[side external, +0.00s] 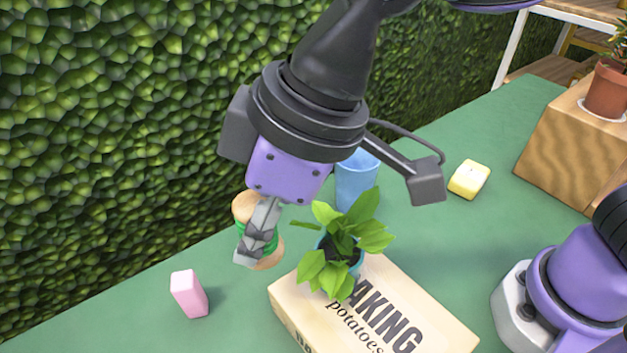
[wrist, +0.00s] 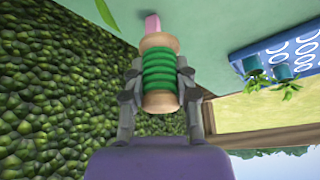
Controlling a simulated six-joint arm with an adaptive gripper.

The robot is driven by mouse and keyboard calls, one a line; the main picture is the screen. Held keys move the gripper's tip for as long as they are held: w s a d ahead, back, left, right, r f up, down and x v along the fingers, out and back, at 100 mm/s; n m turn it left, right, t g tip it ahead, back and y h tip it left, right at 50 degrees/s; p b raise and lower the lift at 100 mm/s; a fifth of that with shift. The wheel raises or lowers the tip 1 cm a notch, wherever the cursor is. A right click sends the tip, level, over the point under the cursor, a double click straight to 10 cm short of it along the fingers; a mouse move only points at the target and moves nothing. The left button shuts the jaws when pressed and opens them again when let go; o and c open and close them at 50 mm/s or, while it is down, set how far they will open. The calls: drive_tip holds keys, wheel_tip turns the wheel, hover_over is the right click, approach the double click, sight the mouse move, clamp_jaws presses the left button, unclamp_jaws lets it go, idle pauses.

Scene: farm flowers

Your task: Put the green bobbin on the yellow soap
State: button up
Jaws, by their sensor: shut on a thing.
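The green bobbin (wrist: 160,70), green thread on a pale wooden spool, is held between the two fingers of my gripper (wrist: 159,82) in the wrist view. In the side view my gripper (side external: 262,232) is shut on the bobbin (side external: 244,208), tilted and partly hidden behind the finger, seemingly above the table. The yellow soap (side external: 469,179) lies on the green table at the right, beyond the blue cup and apart from my gripper. The soap cannot be made out in the wrist view.
A potted plant (side external: 335,245) stands at a cardboard potato box (side external: 400,320) just right of my gripper. A blue cup (side external: 356,180) stands behind it. A pink block (side external: 189,294) is at front left. A wooden block (side external: 570,150) bears a terracotta pot (side external: 606,92). A hedge borders the left.

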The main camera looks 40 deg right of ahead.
drive_tip(key=shift+r, duration=0.9)
drive_tip(key=w+d+m+t+h, duration=0.1)
drive_tip(key=w+d+m+h, duration=0.1)
drive_tip(key=w+d+m, duration=0.5)
drive_tip(key=m+g+h, duration=0.4)
drive_tip(key=m+h, duration=0.2)
drive_tip(key=m, duration=1.5)
hover_over(476, 170)
drive_tip(key=a, duration=1.3)
drive_tip(key=shift+w+f, duration=0.15)
drive_tip(key=shift+f, duration=1.15)
drive_tip(key=shift+w+f, duration=0.15)
drive_tip(key=shift+f, duration=1.15)
drive_tip(key=d+f, duration=0.2)
drive_tip(key=d, duration=0.1)
drive_tip(key=d+f, duration=0.3)
drive_tip(key=d, duration=0.1)
drive_tip(key=d+f, duration=0.2)
drive_tip(key=d, duration=0.2)
drive_tip(key=shift+s+d+f, duration=0.15)
drive_tip(key=shift+s+d, duration=0.05)
drive_tip(key=shift+s, duration=0.05)
drive_tip(key=shift+f, duration=1.9)
